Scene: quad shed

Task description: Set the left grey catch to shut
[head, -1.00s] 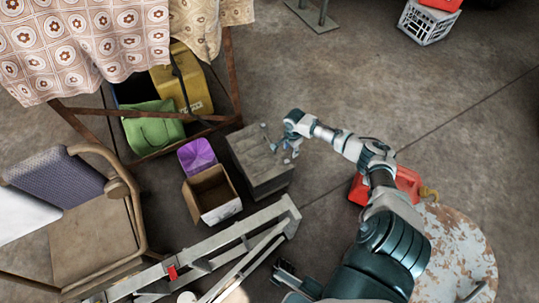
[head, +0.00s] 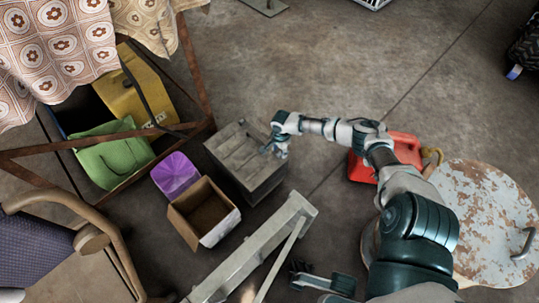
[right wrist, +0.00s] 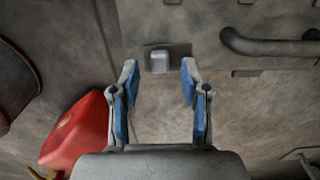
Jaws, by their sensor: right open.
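A grey box (head: 232,148) with ridges on top stands on the floor near the middle of the head view. My right gripper (head: 272,152) is at its right side, fingers towards it. In the right wrist view, my right gripper (right wrist: 159,78) is open and empty. A small pale grey catch (right wrist: 159,61) shows just beyond and between its fingertips, set in a dark recess on a worn grey face. The fingers do not visibly touch it. I cannot tell whether this catch is open or shut.
A dark bar handle (right wrist: 265,46) is right of the catch. A red can (head: 362,168) stands right of the box. An open carton (head: 220,232) and a purple container (head: 176,174) are left of it. A metal frame (head: 262,240) lies in front.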

